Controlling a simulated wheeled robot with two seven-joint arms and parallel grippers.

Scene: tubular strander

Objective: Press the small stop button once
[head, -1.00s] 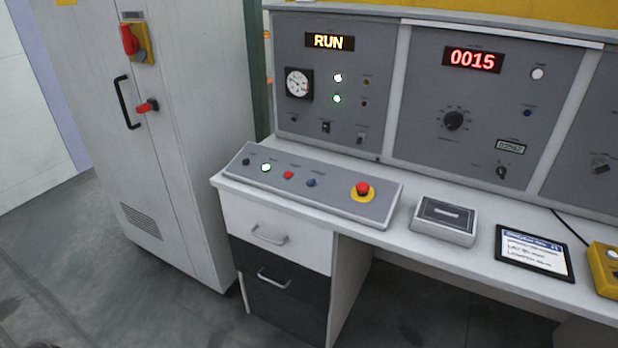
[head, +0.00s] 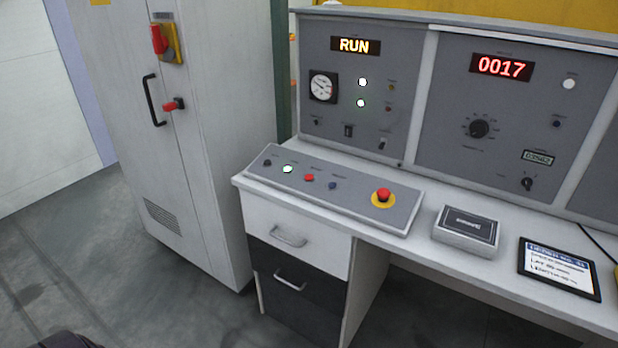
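The sloped button box (head: 345,202) lies on the desk. On it, from left, are a dark button (head: 267,162), a lit white button (head: 288,169), a small red button (head: 309,177) and a dark blue button (head: 333,185). A large red mushroom button (head: 383,195) on a yellow disc sits at the box's right end. The button labels are too small to read. The RUN display (head: 355,46) is lit, and the red counter (head: 501,67) reads 0017. Neither gripper shows in the head view.
A tall grey cabinet (head: 200,200) with a black handle and red switches stands left of the desk (head: 300,240). A grey box (head: 466,231) and a tablet (head: 559,268) lie right of the button box. The floor (head: 130,280) in front is clear.

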